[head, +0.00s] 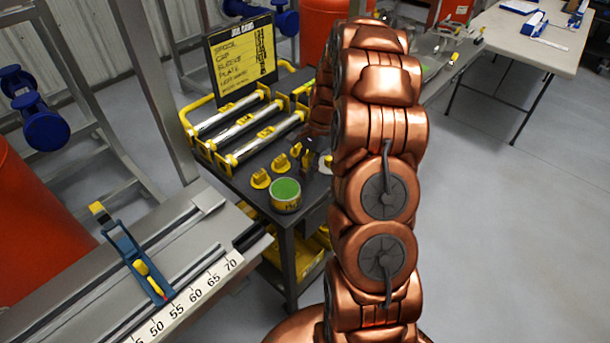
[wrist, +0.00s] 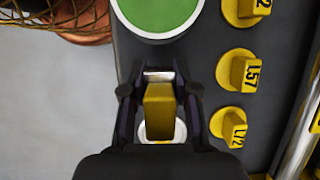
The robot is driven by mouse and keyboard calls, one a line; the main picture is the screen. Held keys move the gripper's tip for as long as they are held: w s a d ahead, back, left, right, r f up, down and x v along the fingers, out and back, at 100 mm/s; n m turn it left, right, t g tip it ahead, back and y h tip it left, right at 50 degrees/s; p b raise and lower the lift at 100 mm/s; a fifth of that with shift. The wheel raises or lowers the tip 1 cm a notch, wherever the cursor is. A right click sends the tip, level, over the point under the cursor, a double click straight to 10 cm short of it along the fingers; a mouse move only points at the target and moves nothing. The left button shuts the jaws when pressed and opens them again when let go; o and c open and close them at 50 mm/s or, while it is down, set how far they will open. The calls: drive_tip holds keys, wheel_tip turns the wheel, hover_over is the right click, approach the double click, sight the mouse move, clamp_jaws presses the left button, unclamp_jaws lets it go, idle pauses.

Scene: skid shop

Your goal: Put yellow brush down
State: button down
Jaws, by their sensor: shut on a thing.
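The yellow brush (wrist: 160,108) is between the fingers of my gripper (wrist: 159,92) in the wrist view, with a silvery band at its upper end. My gripper is shut on it. A white round shape (wrist: 150,136) shows just below and around the brush; I cannot tell whether the brush touches it or the cart top. In the head view my gripper (head: 310,158) is small and dark over the grey cart (head: 243,176), partly hidden by my arm. The brush cannot be made out clearly there.
A can with a green top (head: 285,195) stands on the cart, close to my gripper. Yellow labelled caps (wrist: 238,72) stand in a row to the right in the wrist view. A yellow rack with silver tubes (head: 240,130) and a job card sign (head: 241,60) are behind.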

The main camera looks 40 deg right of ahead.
drive_tip(key=shift+f+p, duration=0.65)
drive_tip(key=shift+f, duration=1.1)
drive_tip(key=shift+f, duration=0.15)
drive_tip(key=c, duration=0.9)
unclamp_jaws()
